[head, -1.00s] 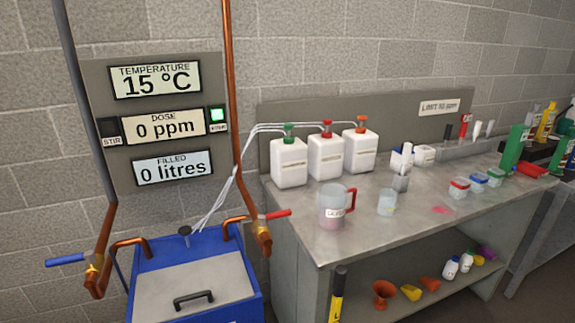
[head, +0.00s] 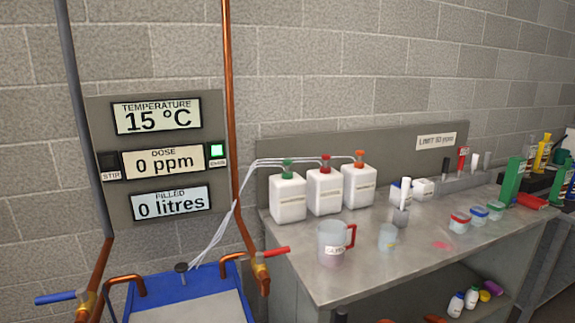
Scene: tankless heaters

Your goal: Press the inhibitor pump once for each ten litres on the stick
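Three white jugs with pump tops stand at the back left of the bench: one with a green top (head: 287,198), one with a red top (head: 325,190) and one with an orange top (head: 359,185). Their labels are too small to read. Thin clear tubes run from the pumps down to the blue tank (head: 219,270) at the lower left. The panel (head: 160,159) reads 15 °C, dose 0 ppm and filled 0 litres, with a green light lit. Neither gripper is in view.
A measuring jug (head: 334,243) with a red handle and a small beaker (head: 388,237) stand on the bench (head: 370,275). A blue-handled valve (head: 62,297) and a red-handled valve (head: 268,254) flank the tank. Small tubs and bottles crowd the right.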

